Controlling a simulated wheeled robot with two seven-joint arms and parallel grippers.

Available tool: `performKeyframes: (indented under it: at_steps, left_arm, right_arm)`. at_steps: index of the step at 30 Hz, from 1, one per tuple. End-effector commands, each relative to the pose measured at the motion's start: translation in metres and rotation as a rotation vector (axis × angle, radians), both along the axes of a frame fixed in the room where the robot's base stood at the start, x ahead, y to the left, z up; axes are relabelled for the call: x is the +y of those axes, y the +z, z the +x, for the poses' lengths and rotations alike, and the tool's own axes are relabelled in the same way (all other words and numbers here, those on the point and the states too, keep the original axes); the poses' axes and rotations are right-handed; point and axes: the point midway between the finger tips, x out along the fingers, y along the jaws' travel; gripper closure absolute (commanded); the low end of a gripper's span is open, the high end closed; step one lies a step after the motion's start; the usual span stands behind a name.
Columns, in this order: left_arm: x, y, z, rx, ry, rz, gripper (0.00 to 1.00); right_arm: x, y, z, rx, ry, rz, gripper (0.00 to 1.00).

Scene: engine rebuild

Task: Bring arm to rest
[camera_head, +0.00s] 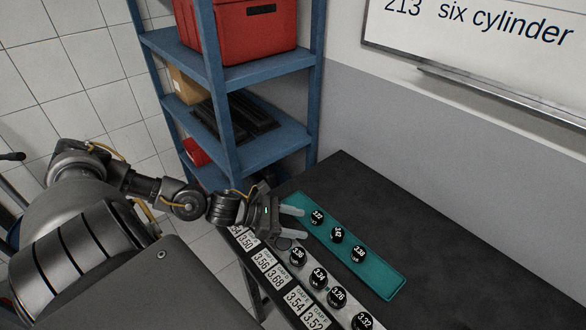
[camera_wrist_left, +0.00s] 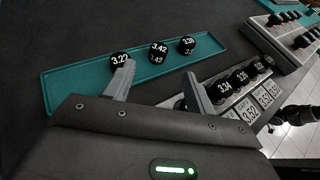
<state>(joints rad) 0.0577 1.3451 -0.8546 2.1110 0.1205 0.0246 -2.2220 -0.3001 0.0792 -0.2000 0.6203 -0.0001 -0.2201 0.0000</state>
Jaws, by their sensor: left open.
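My left gripper (camera_head: 290,226) reaches over the left end of the dark table in the head view. In the left wrist view its two fingers (camera_wrist_left: 157,85) stand apart with nothing between them. The tray holds black round pieces marked 3.22 (camera_head: 317,217), 3.42 (camera_wrist_left: 158,50) and one more (camera_head: 358,254). One finger overlaps the 3.22 piece in the left wrist view; I cannot tell if they touch. My right gripper is not in view.
A labelled rack (camera_head: 312,291) with several black numbered pieces runs along the table's near edge. A blue shelf (camera_head: 236,149) with a red box (camera_head: 237,35) stands behind. The dark table (camera_head: 450,235) is clear to the right. A whiteboard (camera_head: 480,45) hangs on the wall.

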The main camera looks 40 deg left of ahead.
Motion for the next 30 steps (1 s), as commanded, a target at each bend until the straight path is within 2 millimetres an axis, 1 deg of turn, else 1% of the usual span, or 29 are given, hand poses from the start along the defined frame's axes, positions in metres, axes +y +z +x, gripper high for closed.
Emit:
performKeyframes:
  at_steps: [2,6,22,25,30]
  left_arm:
    - [0.003,0.001,-0.004,0.002,-0.001,0.002,0.45]
    - [0.005,0.004,-0.006,0.0,-0.001,0.0,0.45]
    - [0.006,0.005,-0.006,0.0,-0.001,0.0,0.45]
    - [0.006,0.016,-0.006,0.0,-0.001,0.0,0.45]
    - [0.005,0.048,-0.006,0.0,-0.001,0.0,0.45]
  right_arm:
    - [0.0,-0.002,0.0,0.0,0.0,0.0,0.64]
    - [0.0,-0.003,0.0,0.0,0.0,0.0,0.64]
    - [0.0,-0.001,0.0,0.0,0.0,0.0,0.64]
    - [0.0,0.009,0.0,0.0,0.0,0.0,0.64]
    - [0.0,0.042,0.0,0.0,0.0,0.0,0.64]
